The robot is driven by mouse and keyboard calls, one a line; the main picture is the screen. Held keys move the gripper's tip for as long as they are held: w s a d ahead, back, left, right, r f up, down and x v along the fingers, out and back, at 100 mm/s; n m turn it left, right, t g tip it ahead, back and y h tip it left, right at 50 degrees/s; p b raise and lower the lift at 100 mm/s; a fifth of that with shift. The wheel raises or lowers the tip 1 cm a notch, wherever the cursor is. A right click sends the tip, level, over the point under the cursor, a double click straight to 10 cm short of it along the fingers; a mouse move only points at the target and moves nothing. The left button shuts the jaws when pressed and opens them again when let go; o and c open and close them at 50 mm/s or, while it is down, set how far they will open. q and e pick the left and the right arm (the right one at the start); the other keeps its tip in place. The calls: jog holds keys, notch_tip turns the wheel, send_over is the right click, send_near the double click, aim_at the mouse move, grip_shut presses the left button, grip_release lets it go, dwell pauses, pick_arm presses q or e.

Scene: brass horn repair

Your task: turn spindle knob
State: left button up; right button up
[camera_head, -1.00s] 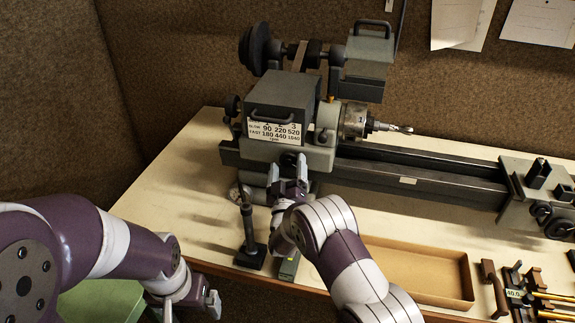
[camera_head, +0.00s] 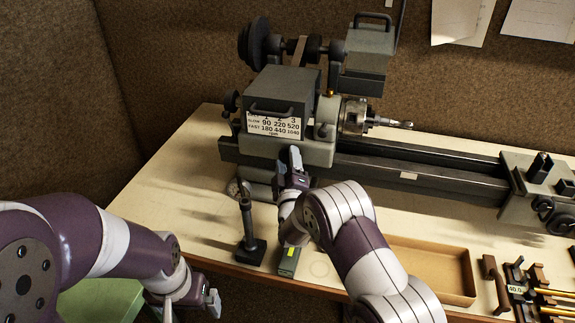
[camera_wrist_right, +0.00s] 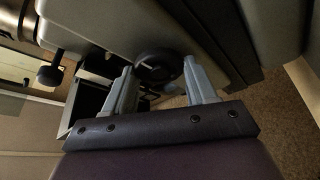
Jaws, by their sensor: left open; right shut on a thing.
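The grey lathe headstock (camera_head: 283,90) with its white speed label stands on the bench. The chuck (camera_head: 353,116), holding a bit, is on its right side. My right gripper (camera_head: 293,158) is at the lower front of the headstock. In the right wrist view a round black knob (camera_wrist_right: 158,68) sits between its two pale fingers, and the gripper is shut on it. The knob is hidden behind the gripper in the head view. My left gripper (camera_head: 212,300) is open and empty at the lower left, away from the lathe.
A dark upright post on a square base (camera_head: 249,235) stands close left of my right wrist. A small green box (camera_head: 289,262) lies below that wrist. A shallow cardboard tray (camera_head: 430,268) and several tools lie to the right. The lathe bed (camera_head: 420,175) runs right.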

jog(key=o, duration=1.1)
jog(key=shift+c, duration=0.2)
